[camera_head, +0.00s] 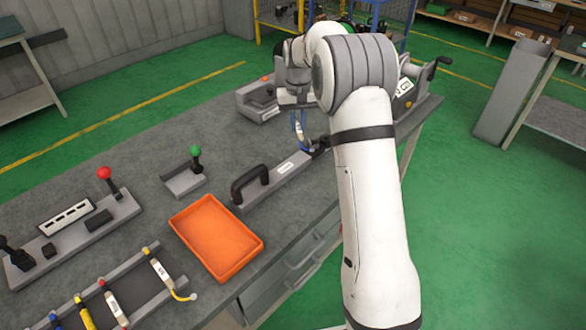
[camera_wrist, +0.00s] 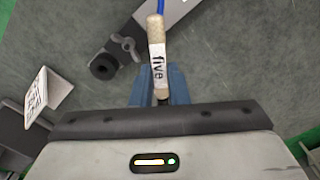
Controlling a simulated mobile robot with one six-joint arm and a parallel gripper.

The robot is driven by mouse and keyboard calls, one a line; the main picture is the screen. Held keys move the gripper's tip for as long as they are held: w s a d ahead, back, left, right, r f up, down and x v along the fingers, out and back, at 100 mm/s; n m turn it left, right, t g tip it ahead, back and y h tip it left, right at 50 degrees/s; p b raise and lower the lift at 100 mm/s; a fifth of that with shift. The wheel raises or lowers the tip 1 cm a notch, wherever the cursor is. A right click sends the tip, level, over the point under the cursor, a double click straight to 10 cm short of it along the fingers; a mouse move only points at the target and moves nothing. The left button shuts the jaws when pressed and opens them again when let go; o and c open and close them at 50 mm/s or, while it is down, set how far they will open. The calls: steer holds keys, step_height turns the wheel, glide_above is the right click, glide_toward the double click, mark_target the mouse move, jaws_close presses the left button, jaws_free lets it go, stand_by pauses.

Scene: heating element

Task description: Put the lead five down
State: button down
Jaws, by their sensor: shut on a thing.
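Lead five is a beige, cylindrical piece with a white label reading "five" (camera_wrist: 158,62) and a blue wire running off the top of the wrist view. My gripper (camera_wrist: 160,88) has its blue fingers shut around the lead's lower end. In the head view my gripper (camera_head: 299,132) is above the far part of the bench, by the far end of a long grey fixture (camera_head: 290,175) with a black handle. The lead is small and partly hidden there. I cannot tell whether it touches anything below.
An orange tray (camera_head: 216,238) lies empty on the bench (camera_head: 140,170). A rack (camera_head: 150,305) with several labelled leads is at the front left. A green-knobbed lever (camera_head: 190,172) and a red-knobbed panel (camera_head: 72,228) stand behind. The wrist view shows a grey fixture with a black knob (camera_wrist: 103,66) close by and a label card (camera_wrist: 37,98).

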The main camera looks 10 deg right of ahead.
steer(key=s+m, duration=1)
steer(key=s, duration=0.1)
glide_above(305, 182)
steer(key=shift+m, duration=0.4)
step_height(305, 182, down, 5)
steer(key=shift+r+p, duration=0.15)
steer(key=shift+p, duration=0.15)
steer(key=shift+f, duration=2.4)
steer(key=c, duration=1.4)
jaws_free()
